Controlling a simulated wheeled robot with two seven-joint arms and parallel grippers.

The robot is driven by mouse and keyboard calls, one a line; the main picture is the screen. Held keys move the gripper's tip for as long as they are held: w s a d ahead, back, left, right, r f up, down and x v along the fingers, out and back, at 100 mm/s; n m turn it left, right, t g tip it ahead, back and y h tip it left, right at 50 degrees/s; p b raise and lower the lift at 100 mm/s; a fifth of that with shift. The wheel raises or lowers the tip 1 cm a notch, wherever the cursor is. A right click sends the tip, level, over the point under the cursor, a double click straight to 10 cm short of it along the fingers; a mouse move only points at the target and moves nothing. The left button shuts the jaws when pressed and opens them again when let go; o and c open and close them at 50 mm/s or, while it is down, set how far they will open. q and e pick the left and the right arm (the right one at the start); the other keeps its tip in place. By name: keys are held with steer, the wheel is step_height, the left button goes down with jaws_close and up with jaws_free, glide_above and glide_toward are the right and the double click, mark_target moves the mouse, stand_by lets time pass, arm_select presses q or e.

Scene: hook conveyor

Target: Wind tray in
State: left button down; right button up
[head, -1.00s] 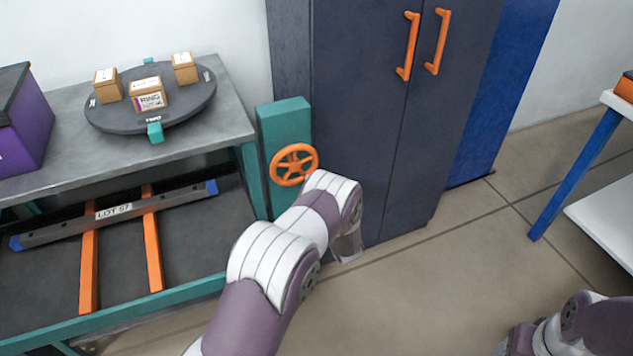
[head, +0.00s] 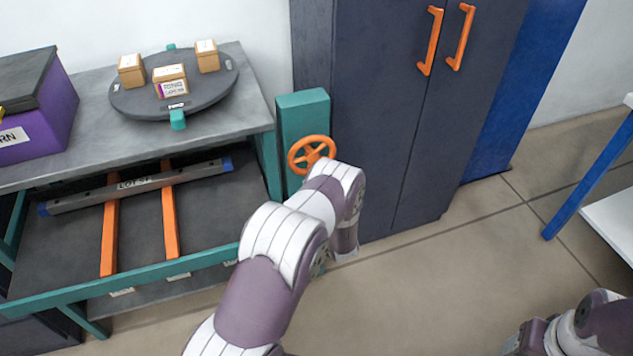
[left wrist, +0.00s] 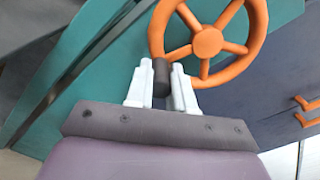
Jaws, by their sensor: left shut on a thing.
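The tray (head: 60,255) is a dark, teal-edged board sticking out from under the grey bench. Two orange strips and a grey bar with blue ends and a LOT label (head: 85,198) lie across it. An orange handwheel (head: 311,155) is mounted on a teal post (head: 303,115) at the bench's right end. In the left wrist view, the wheel (left wrist: 208,41) has a dark knob at its rim. My left gripper (left wrist: 161,82) is shut on that knob; in the head view my forearm hides it.
A dark turntable (head: 215,97) with small boxes stands on the bench top (head: 65,160), beside a purple box (head: 40,115). A dark cabinet (head: 375,120) with orange handles stands right of the post. Floor is clear in front of it.

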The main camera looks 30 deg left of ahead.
arm_select(q)
steer(key=shift+s+a+m, duration=0.1)
steer(key=shift+s+m, duration=0.1)
steer(key=shift+m, duration=0.1)
stand_by(0.4)
steer(key=c, duration=1)
jaws_free()
steer(key=v, duration=1.2)
steer(key=shift+s+d+p, duration=0.25)
steer(key=shift+p, duration=0.15)
